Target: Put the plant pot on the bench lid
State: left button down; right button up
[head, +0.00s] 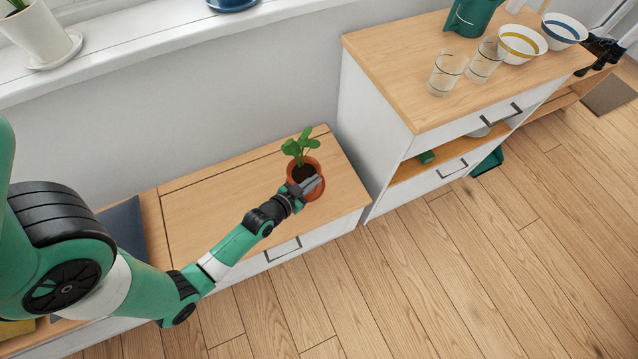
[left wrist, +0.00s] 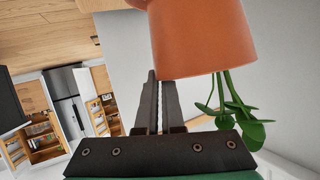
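The plant pot (head: 316,190) is a terracotta pot with dark soil and a green leafy plant. In the head view it is upright at the right end of the wooden bench lid (head: 225,205); whether its base touches the lid is hidden. My left gripper (head: 311,184) is at the pot's near rim. My right gripper is in neither view.
A white cabinet (head: 375,130) with a wooden top stands just right of the bench, carrying glasses (head: 447,72), bowls (head: 522,43) and a green jug (head: 470,15). A dark cushion (head: 125,228) lies left of the lid. The lid's middle is clear.

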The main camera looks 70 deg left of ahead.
aim_at(319, 191)
pick_arm(q)
jog(key=w+f, duration=0.2)
jog(key=shift+w+a+f+b, duration=0.1)
jog(key=shift+a+f+b, duration=0.2)
jog(key=shift+a+b, duration=0.1)
jog(key=shift+w+f+b, duration=0.15)
jog(key=shift+f+b, duration=0.8)
jog(key=shift+f, duration=0.85)
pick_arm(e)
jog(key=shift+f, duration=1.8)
pick_arm(q)
jog(key=c, duration=1.5)
grip_release()
jog(key=shift+f, duration=0.25)
jog(key=o, duration=0.5)
jog(key=shift+c, duration=0.2)
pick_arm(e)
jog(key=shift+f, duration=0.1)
pick_arm(q)
jog(key=shift+r, duration=0.1)
